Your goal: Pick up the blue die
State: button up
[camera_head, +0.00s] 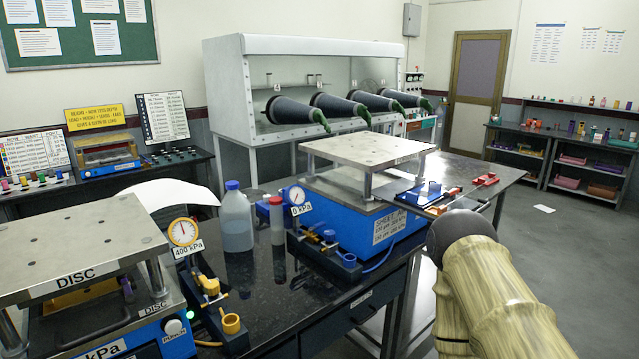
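A small blue piece (420,194), perhaps the blue die, sits on a flat rail at the right side of the middle press. It is too small to tell its exact shape. A small red piece (486,180) stands to its right, further along, apart from it. My arm reaches in from the lower right, in front of the bench's right end. My gripper is not visible.
The blue-based press (385,232) with a flat steel top stands next to the blue piece. A dark bench (262,290) carries a blue-capped bottle (236,222), gauges and a second press (75,250) at left. A glovebox (290,75) stands behind. The floor at right is open.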

aim_at(425, 194)
jog(key=k, duration=0.55)
jog(key=z, duration=0.8)
jog(key=i, duration=1.15)
jog(key=u, duration=0.35)
